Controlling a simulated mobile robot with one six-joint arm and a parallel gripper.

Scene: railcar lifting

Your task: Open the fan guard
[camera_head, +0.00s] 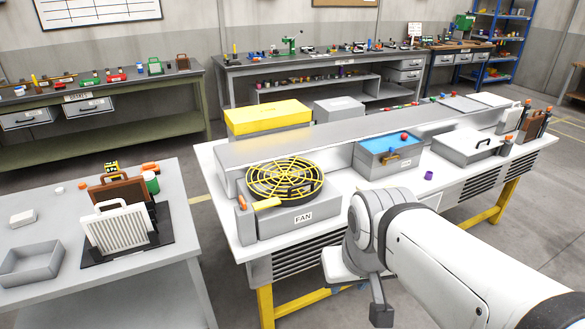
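The fan guard (285,180) is a round yellow grille of rings and spokes. It lies flat over the dark round fan, on top of a grey box labelled FAN (318,212). A small yellow-orange tab or handle (267,204) sticks out at its front left edge, by a grey upright piece. My arm comes in from the lower right. My gripper (380,314) is at the bottom, in front of the bench and apart from the guard. Its fingers are not clear, so I cannot tell whether it is open or holds anything.
Right of the fan are a blue-topped bin (388,156) and a grey lidded box (468,146). A small purple cup (428,175) stands on the bench. A yellow box (268,117) sits behind. A left table (180,240) holds upright filter panels (117,228) and a grey tray (30,264).

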